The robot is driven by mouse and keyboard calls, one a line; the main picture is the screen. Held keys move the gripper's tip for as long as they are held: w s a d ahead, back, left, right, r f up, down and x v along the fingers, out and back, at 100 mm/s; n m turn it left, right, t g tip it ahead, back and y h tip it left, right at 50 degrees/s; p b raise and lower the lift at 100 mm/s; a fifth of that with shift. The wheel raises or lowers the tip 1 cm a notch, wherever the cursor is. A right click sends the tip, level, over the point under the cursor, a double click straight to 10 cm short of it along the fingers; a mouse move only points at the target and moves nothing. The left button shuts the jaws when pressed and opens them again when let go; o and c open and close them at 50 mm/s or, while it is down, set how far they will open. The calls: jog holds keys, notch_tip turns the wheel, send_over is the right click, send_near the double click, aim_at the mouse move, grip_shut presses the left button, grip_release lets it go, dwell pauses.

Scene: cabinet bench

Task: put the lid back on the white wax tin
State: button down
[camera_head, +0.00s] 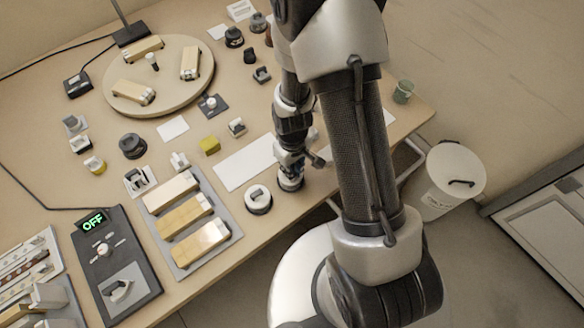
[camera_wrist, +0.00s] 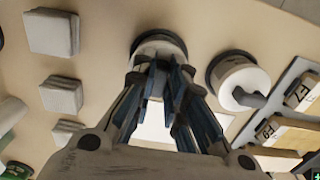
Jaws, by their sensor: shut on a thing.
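My gripper (camera_head: 289,163) points down at the right part of the bench, over a round pale piece with a dark rim. In the wrist view its fingers (camera_wrist: 162,68) are closed together at the middle of that piece, which looks like the lid (camera_wrist: 158,44) on or just over a dark-rimmed tin (camera_head: 290,185). The fingers hide the grasped part, and I cannot tell whether the lid is fully seated. Beside it stands a similar round white tin (camera_head: 258,198) with a dark rim and a grey knob or handle; it also shows in the wrist view (camera_wrist: 238,86).
A white sheet (camera_head: 243,163) lies left of the gripper. A grey tray (camera_head: 180,270) with several wooden blocks is at the front left. A round board (camera_head: 170,101) with blocks is at the back. A white bin (camera_head: 455,175) stands off the bench at right.

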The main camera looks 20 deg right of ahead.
jog(key=c, duration=1.5)
grip_release()
jog(key=shift+c, duration=0.2)
jog(key=shift+o, duration=0.5)
jog(key=o, duration=0.4)
jog(key=shift+r, duration=0.15)
jog(key=shift+r+p, duration=2.6)
jog(key=shift+r, duration=0.8)
